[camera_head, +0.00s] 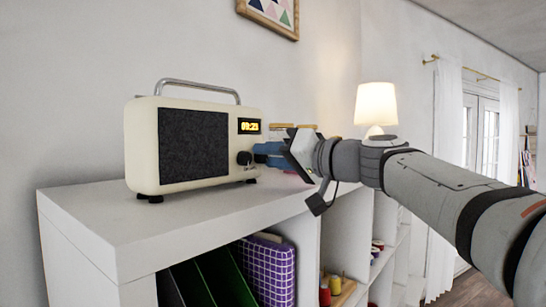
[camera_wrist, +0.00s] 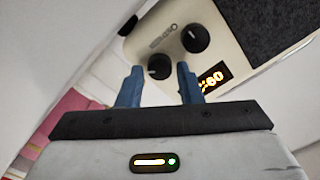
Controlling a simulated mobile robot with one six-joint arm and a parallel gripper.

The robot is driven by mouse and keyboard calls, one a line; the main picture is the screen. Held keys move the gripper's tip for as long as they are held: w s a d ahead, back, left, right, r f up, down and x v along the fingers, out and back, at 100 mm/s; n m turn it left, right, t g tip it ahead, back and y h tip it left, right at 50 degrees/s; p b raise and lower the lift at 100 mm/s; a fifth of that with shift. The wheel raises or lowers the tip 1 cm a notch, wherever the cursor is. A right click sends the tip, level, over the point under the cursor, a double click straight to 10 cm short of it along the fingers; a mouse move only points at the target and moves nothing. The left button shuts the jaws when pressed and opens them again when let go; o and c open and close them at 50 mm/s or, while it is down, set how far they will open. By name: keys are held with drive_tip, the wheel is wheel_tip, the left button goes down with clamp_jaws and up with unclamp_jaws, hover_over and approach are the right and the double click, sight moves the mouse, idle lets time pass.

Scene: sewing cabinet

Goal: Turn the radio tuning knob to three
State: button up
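The cream radio (camera_head: 215,105) stands upright on the white shelf unit, with a dark speaker panel and a lit display (camera_head: 249,126). A black knob (camera_head: 244,158) shows below the display. In the wrist view, the radio face (camera_wrist: 232,48) shows two black knobs with white pointer marks. One knob (camera_wrist: 158,67) lies between my blue fingertips, with gaps visible on both sides. The other knob (camera_wrist: 195,38) is just beyond the right finger. My gripper (camera_head: 260,153) is open at the radio's front; the wrist view shows it too (camera_wrist: 160,74). The dial numbers are too small to read.
The white shelf unit (camera_head: 90,215) has a bare top in front of the radio. Its compartments hold green folders, a purple checked box (camera_head: 268,275) and thread spools. A lit lamp (camera_head: 376,105) shows behind my arm.

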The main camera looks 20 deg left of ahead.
drive_tip(key=b+v, duration=0.2)
drive_tip(key=v, duration=0.5)
drive_tip(key=shift+s+d, duration=0.15)
drive_tip(key=shift+d, duration=0.2)
drive_tip(key=shift+b, duration=0.3)
drive_tip(key=a+n, duration=0.2)
drive_tip(key=n, duration=0.1)
drive_tip(key=w+a+n+p, duration=0.1)
drive_tip(key=a+n, duration=0.1)
drive_tip(key=n, duration=0.2)
drive_tip(key=w+a+n+t+p, duration=0.1)
drive_tip(key=a+n, duration=0.1)
drive_tip(key=n, duration=0.1)
drive_tip(key=shift+n, duration=0.3)
drive_tip(key=shift+w+a+f+p, duration=0.1)
drive_tip(key=shift+a+p, duration=0.05)
drive_tip(key=shift+a, duration=0.2)
drive_tip(key=shift+w+a+f+p, duration=0.1)
drive_tip(key=shift+w+a+p, duration=0.05)
drive_tip(key=shift+a, duration=0.25)
drive_tip(key=shift+c, duration=0.3)
drive_tip(key=c, duration=0.6)
